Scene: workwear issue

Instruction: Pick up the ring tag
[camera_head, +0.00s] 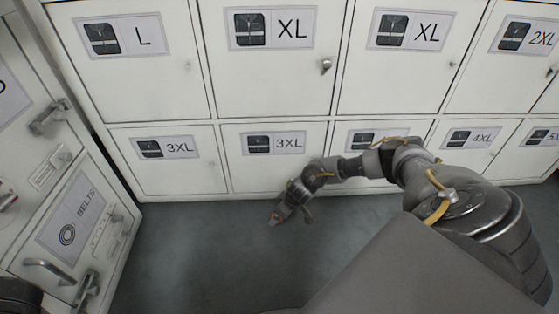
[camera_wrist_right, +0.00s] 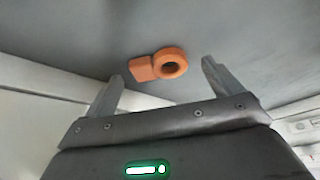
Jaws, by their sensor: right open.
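The ring tag (camera_wrist_right: 143,69) is orange, with a flat block at one end and a round ring with a hole at the other. In the right wrist view it shows just beyond the fingertips, lying on the grey floor as far as I can tell. My right gripper (camera_wrist_right: 161,72) is open, and the tag appears between the lines of its two fingers, not gripped.
White lockers (camera_head: 265,85) with size labels stand along the back, their lower edge close behind the right gripper. A cabinet labelled BELTS (camera_head: 75,225) with protruding handles stands at the left. Grey floor (camera_head: 190,245) is clear left of the gripper.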

